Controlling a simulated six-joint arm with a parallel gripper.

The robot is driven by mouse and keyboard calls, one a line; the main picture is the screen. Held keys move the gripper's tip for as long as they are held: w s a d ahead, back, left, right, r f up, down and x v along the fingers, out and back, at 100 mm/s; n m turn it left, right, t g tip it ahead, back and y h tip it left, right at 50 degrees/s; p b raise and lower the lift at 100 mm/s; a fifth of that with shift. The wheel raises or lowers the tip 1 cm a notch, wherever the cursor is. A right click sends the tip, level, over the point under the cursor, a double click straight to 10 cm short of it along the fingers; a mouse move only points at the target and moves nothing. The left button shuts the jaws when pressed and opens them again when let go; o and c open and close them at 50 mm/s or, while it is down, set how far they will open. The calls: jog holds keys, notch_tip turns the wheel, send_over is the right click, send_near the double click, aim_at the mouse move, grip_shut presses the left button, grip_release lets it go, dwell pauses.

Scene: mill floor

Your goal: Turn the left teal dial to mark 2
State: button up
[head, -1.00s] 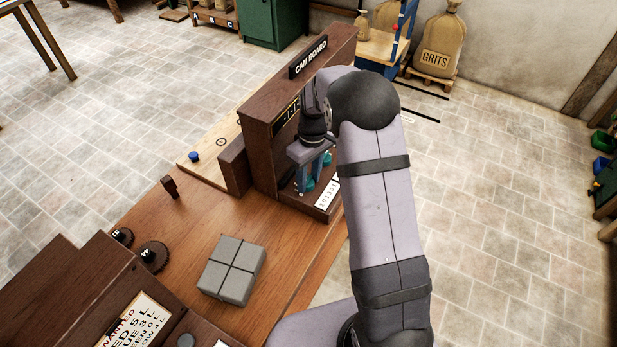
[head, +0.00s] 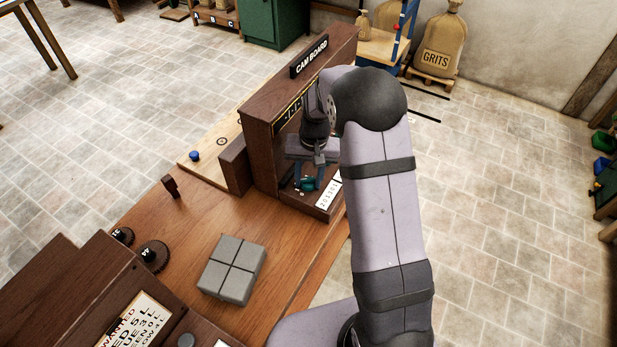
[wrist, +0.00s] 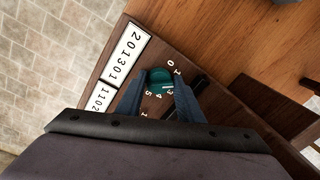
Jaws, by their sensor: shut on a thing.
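A teal dial (wrist: 160,78) sits on the brown cam board between the two blue fingers of my gripper (wrist: 158,95) in the wrist view. My gripper is shut on this dial. In the head view the dial (head: 308,185) shows low on the cam board (head: 262,150), under my gripper (head: 309,180). A second dial is not visible now.
A grey four-part block (head: 232,269) and black knobs (head: 152,256) are on the bench (head: 200,222).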

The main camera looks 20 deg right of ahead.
aim_at(311, 183)
jog(key=m, duration=0.3)
jog(key=shift+m, duration=0.3)
dwell(0.5)
jog(key=o, duration=0.7)
jog(key=shift+o, duration=0.2)
jog(key=shift+r, duration=0.15)
jog(key=shift+s+d+r+b, duration=0.15)
jog(key=shift+r+b, duration=0.35)
jog(key=shift+r, duration=1.3)
jog(key=shift+s+d+r+b, duration=0.15)
jog(key=shift+r+b, duration=0.35)
jog(key=shift+r, duration=1.25)
jog(key=shift+w, duration=0.1)
